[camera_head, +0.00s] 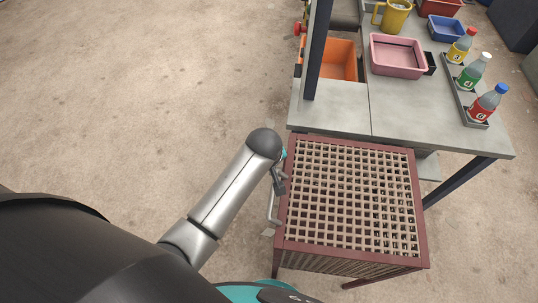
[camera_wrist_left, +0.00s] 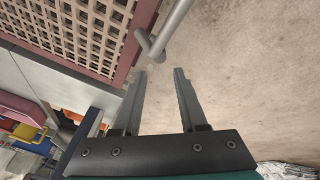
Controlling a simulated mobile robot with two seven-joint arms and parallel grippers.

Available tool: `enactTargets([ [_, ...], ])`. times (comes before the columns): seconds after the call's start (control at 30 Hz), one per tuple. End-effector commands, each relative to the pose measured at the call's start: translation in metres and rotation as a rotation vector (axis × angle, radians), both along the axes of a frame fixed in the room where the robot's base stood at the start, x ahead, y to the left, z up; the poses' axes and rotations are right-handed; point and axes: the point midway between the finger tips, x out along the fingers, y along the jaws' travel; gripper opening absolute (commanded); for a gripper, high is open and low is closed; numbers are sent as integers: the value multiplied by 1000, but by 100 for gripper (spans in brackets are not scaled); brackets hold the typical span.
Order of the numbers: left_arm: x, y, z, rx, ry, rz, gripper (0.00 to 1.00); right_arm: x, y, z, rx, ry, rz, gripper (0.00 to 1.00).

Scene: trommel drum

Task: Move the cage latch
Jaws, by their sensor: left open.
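The cage (camera_head: 421,215) is a box with a maroon frame and a lattice top, standing on legs in front of the grey workbench. Its latch (camera_head: 271,208) is a thin grey metal bar on the cage's left side. My left gripper (camera_head: 280,182) is at that side, close to the latch and partly hidden by my arm. In the left wrist view, the open fingers (camera_wrist_left: 158,73) are empty. The latch's grey rod (camera_wrist_left: 172,30) is just beyond the fingertips, apart from them, with the cage's maroon frame (camera_wrist_left: 133,45) beside it. My right gripper is not in view.
The grey workbench (camera_head: 335,118) behind the cage holds an orange bin (camera_head: 340,60), a pink tray (camera_head: 397,70), a yellow mug (camera_head: 394,14) and bottles in a rack (camera_head: 461,98). A dark post (camera_head: 317,50) rises at its left. The floor left of the cage is clear.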

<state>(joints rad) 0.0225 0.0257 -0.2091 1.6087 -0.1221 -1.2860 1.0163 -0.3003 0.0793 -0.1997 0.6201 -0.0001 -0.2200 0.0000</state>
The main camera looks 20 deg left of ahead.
Motion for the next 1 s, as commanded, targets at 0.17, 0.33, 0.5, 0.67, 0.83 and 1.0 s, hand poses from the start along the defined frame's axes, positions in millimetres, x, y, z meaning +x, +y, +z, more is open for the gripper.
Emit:
enactTargets([
  [0.17, -9, -2, 25, -2, -1, -1, 42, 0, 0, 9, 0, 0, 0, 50],
  [0.33, -14, -3, 36, -1, 1, 0, 42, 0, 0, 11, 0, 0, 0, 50],
  [0.5, -16, -3, 39, 0, 1, 0, 42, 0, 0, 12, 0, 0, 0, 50],
  [0.67, -15, -3, 39, 0, 1, 0, 42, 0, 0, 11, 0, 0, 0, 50],
  [0.83, -22, -2, 39, 6, 6, -28, 25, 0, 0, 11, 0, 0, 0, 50],
  [1.0, -60, 6, 47, 53, 31, -207, 6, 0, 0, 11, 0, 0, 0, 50],
])
